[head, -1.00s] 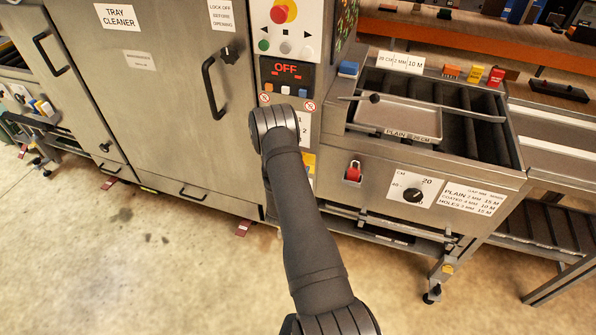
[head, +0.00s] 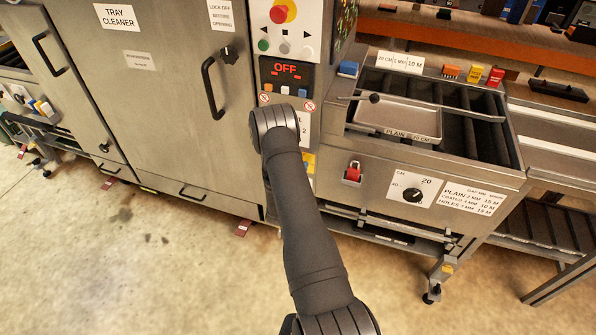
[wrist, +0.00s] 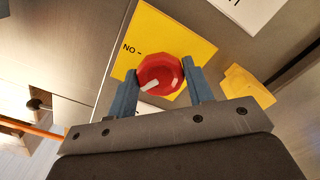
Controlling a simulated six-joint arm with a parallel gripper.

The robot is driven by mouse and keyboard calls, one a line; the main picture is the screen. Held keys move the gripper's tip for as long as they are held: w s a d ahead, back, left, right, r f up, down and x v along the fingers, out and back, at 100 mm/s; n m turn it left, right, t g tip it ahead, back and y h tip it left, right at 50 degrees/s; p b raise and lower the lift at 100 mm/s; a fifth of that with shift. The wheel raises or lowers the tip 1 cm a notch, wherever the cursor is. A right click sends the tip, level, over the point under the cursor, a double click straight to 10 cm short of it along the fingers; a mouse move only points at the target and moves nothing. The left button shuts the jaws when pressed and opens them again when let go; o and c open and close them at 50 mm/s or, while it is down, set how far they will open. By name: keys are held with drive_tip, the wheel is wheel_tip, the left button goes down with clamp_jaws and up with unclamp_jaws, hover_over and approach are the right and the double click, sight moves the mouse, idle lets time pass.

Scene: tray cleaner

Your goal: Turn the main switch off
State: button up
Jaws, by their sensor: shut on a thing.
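The main switch is a red knob (wrist: 160,75) on a yellow plate (wrist: 186,38) in the wrist view. My gripper (wrist: 159,72) has its two blue-grey fingers on either side of the knob and is shut on it. A white pointer mark on the knob points to the lower left. Lettering that reads "NO –" in the picture, apparently "ON" upside down, is printed left of the knob. In the head view my arm hides the knob and gripper; a bit of the yellow plate (head: 309,162) shows beside the arm.
The cabinet's display (head: 286,70) reads OFF. Above it are a red stop button (head: 283,12) and smaller buttons. A door handle (head: 212,88) stands out left of my arm.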

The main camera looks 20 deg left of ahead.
drive_tip(key=n, duration=0.5)
drive_tip(key=shift+n, duration=0.3)
idle(0.4)
drive_tip(key=o, duration=1)
drive_tip(key=shift+c, duration=0.2)
drive_tip(key=s, duration=1.7)
drive_tip(key=shift+s, duration=0.2)
drive_tip(key=shift+w, duration=0.1)
